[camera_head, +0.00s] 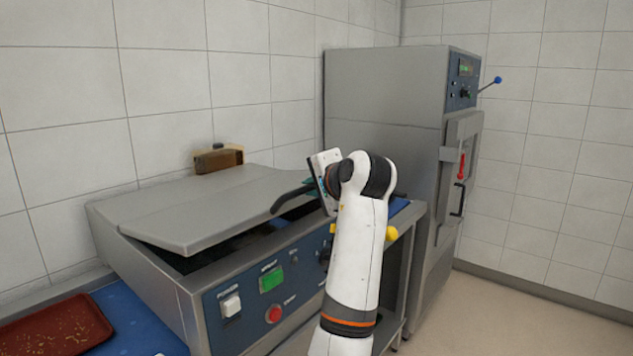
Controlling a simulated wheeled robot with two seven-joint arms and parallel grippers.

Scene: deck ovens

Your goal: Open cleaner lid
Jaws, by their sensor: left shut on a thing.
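The cleaner (200,310) is a steel box with a blue control panel, standing at the left and middle. Its flat grey lid (190,210) is partly raised, with a dark gap showing under its front and right edges. A dark curved handle (288,197) sticks out at the lid's right side. My left gripper (318,184) is at the end of this handle and shut on it. My own white wrist and arm hide most of the fingers and part of the cleaner's right end. My right gripper is not in view.
A tall steel oven cabinet (385,95) with a blue-knobbed lever stands behind on the right. A red-brown tray (55,328) lies on a blue surface at lower left. The floor at right is clear.

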